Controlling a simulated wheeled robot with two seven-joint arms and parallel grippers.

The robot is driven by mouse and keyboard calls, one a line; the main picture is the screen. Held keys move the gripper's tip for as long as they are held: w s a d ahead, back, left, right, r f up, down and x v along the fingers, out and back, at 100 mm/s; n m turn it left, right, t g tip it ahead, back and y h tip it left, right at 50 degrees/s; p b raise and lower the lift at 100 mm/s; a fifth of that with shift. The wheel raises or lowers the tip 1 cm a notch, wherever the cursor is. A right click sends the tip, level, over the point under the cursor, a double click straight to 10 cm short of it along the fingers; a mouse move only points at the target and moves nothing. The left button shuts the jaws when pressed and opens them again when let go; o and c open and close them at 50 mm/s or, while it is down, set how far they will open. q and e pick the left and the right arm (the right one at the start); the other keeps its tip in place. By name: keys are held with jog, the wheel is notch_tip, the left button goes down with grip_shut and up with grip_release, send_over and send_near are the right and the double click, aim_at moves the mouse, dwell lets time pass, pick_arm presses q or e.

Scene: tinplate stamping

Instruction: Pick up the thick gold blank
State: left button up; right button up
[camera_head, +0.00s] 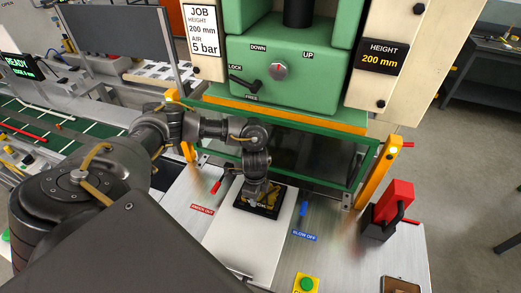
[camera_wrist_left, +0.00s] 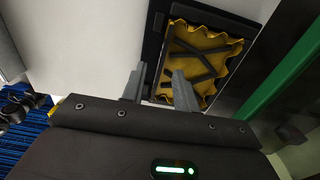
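A gold piece with a wavy edge and dark bars across it (camera_wrist_left: 205,62) lies in a black square frame or tray (camera_wrist_left: 225,20) in the left wrist view. I cannot tell its thickness. In the head view the black tray (camera_head: 270,212) sits on a white slide plate in front of the press, with gold showing on it, partly hidden by my left gripper. My left gripper (camera_wrist_left: 160,82) is open; its two grey fingers are apart, one overlapping the gold piece's edge and the other over white surface. I cannot tell if they touch. In the head view the gripper (camera_head: 252,196) points down over the tray. My right gripper is not in view.
The green press (camera_head: 290,75) stands behind, with a green and yellow guard frame (camera_head: 372,165) close beyond the tray. A red lever block (camera_head: 392,208) stands to the right. A blue lever (camera_head: 303,209) and a red lever (camera_head: 216,186) flank the slide plate (camera_head: 240,243).

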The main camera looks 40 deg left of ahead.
pick_arm(q)
jog(key=shift+f, duration=1.1)
grip_shut()
jog(key=shift+r, duration=0.1)
